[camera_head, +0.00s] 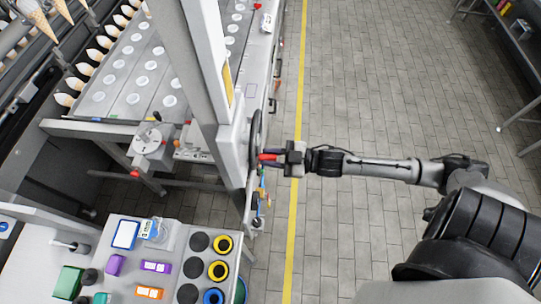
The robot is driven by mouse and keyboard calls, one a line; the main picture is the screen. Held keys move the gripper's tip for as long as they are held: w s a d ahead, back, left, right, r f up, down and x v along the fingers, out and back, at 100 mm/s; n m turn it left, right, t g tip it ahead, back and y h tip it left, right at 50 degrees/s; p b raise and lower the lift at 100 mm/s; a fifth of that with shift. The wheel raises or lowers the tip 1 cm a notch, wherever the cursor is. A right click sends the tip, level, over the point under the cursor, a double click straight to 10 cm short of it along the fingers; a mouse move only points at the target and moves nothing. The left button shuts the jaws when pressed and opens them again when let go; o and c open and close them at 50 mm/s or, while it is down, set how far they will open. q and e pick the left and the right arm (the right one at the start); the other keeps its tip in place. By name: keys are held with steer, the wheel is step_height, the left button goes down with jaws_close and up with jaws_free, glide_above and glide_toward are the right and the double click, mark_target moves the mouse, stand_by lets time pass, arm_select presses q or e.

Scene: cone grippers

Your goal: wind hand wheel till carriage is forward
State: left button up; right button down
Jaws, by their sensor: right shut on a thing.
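The hand wheel (256,127) shows nearly edge-on as a dark rim on the right side of the grey machine column (206,65). My right gripper (268,158) reaches in from the right and is shut at the wheel's lower edge, where a small red part shows between it and the wheel. The gripper covers most of what it holds, which appears to be the wheel's handle. I cannot tell for sure which part is the carriage. My left gripper is not in view.
A conveyor bed (118,92) with white discs and rows of cones lies behind the column at left. A worktable (215,222) with coloured boxes and rings stands at front left. Tiled floor (370,90) with a yellow line is clear at right. A bench (520,45) stands far right.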

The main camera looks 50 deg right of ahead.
steer(key=shift+d+n, duration=0.15)
steer(key=shift+n, duration=0.15)
steer(key=shift+w, duration=0.1)
